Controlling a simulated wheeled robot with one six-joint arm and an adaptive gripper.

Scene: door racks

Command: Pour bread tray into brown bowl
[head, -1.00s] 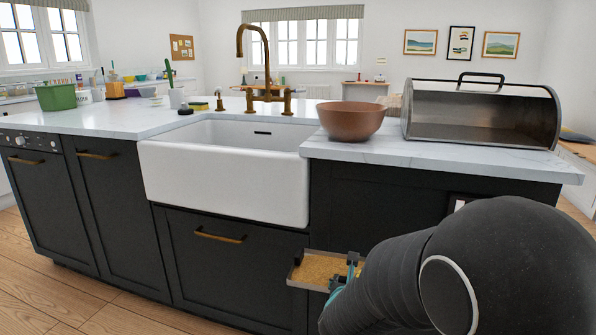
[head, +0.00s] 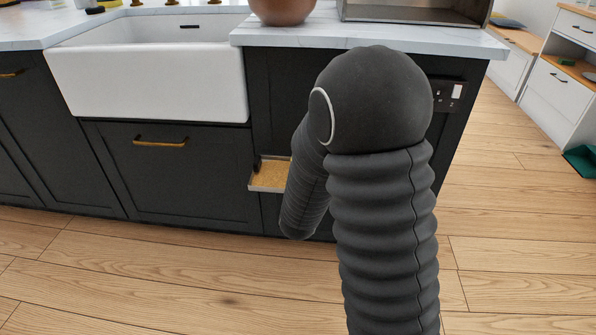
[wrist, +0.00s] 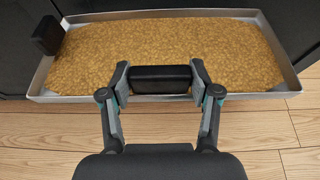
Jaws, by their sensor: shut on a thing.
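The bread tray (wrist: 290,72) is a shallow metal tray covered with a layer of golden-brown crumbs. In the wrist view my gripper (wrist: 161,80) is shut on the black handle at the tray's near edge. A second black handle shows at the tray's left end. In the head view the tray (head: 268,188) is held level in front of the dark cabinet, below the counter; my arm hides its right part and my gripper. The brown bowl (head: 282,10) stands on the counter above, cut off by the top edge of the head view.
The white sink (head: 150,85) is set into the counter left of the bowl. The metal bread box (head: 415,10) stands right of the bowl. The counter edge (head: 370,38) overhangs above the tray. The wooden floor in front is clear.

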